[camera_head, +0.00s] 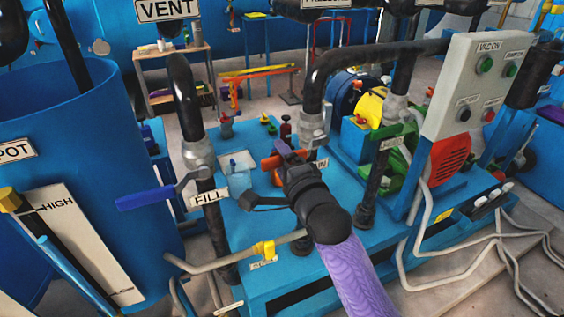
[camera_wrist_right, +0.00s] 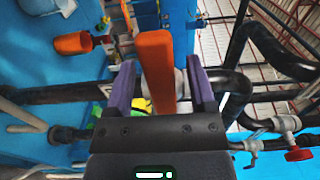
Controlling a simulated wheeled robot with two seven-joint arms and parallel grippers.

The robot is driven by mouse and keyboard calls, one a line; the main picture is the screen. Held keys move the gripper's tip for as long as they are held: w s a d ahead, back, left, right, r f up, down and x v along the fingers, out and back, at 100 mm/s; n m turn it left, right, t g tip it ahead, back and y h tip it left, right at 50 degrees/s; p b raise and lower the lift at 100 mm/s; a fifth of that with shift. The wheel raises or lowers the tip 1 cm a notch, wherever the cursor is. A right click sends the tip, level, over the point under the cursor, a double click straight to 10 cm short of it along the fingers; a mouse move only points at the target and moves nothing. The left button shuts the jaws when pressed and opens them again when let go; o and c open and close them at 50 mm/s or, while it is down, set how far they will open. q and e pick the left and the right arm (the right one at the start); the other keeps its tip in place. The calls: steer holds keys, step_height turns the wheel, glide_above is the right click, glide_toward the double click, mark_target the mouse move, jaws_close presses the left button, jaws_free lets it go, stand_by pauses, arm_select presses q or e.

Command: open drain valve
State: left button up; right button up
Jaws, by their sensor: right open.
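An orange valve handle (camera_head: 270,162) shows just beyond my right gripper (camera_head: 287,158) in the head view. A label (camera_head: 321,163) beside it is mostly hidden and only its last letters, like "IN", show. In the right wrist view the orange handle (camera_wrist_right: 154,65) stands between the two purple fingers of my right gripper (camera_wrist_right: 161,85). The fingers are apart, with visible gaps on both sides of the handle. My purple right forearm comes in from the bottom in the head view. My left gripper is not in view.
The FILL valve's blue lever (camera_head: 145,198) and black pipe (camera_head: 185,95) stand to the left. A blue tank (camera_head: 85,150) fills the left side. A grey control box (camera_head: 475,85) stands at right.

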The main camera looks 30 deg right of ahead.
jaws_close()
stand_by(0.3)
stand_by(1.1)
